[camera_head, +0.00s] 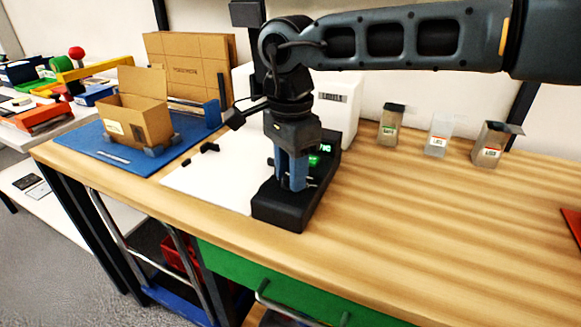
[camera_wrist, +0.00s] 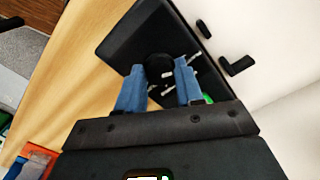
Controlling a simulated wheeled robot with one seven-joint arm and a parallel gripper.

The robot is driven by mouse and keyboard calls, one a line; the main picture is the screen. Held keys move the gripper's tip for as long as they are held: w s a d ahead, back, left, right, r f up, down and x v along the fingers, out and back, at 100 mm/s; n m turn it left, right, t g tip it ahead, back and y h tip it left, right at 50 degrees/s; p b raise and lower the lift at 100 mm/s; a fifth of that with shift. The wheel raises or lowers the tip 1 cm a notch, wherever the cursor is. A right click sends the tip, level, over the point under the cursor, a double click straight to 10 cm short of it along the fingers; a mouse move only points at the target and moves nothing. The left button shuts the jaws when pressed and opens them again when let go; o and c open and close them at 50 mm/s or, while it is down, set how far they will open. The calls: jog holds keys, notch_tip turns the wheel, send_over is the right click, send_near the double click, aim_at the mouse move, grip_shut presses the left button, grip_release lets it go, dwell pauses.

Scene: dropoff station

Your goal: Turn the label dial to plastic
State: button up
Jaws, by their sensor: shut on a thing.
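The black label device (camera_head: 283,208) stands on the wooden bench, and a lit green display (camera_head: 320,149) shows partly behind my gripper. In the wrist view its dark face (camera_wrist: 125,45) carries a round black dial (camera_wrist: 158,66) with several small white marks around it. My gripper (camera_head: 291,186) points down over the device. Its blue fingers (camera_wrist: 160,72) sit on both sides of the dial and are shut on it. The dial is hidden behind the fingers in the head view. The label words are too small to read.
A white board (camera_head: 205,178) lies left of the device, and an open cardboard box (camera_head: 137,115) stands on a blue mat (camera_head: 80,141). Several small clear bins (camera_head: 437,138) stand at the back right.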

jog(key=shift+n, duration=0.8)
jog(key=o, duration=1)
jog(key=shift+r, duration=0.1)
notch_tip(320, 180, up, 8)
jog(key=shift+f, duration=0.15)
